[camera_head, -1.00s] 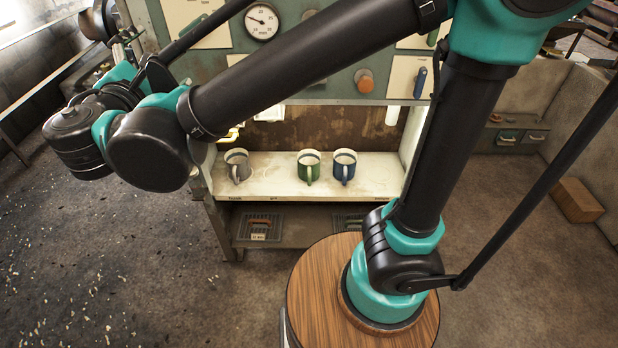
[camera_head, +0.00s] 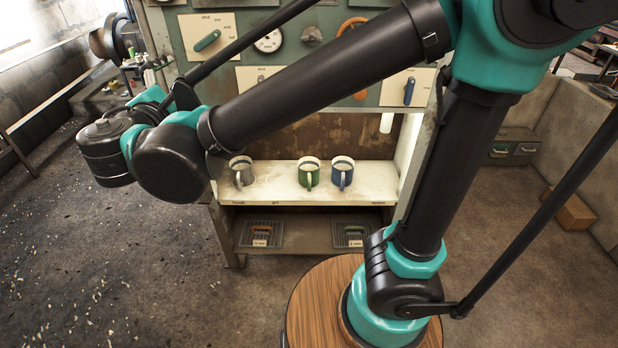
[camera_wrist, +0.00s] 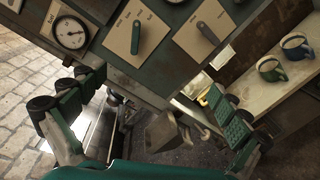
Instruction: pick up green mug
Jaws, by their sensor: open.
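The green mug (camera_head: 309,174) stands upright on the cream shelf (camera_head: 275,190), its handle toward the camera. A blue mug (camera_head: 342,174) stands close at its right and a grey mug (camera_head: 242,172) farther left. In the wrist view the green mug (camera_wrist: 271,68) is at the upper right, with the blue mug (camera_wrist: 297,46) beside it. My gripper (camera_wrist: 158,118) is open and empty, its two padded fingers wide apart. It is well to the left of the mugs, and the head view does not show its fingers.
A panel with gauges and levers (camera_head: 207,40) rises above the shelf. Side posts bound the shelf. A lower shelf holds two grated trays (camera_head: 262,234). A wooden block (camera_head: 568,212) lies on the floor at the right. The floor at the left is mostly open.

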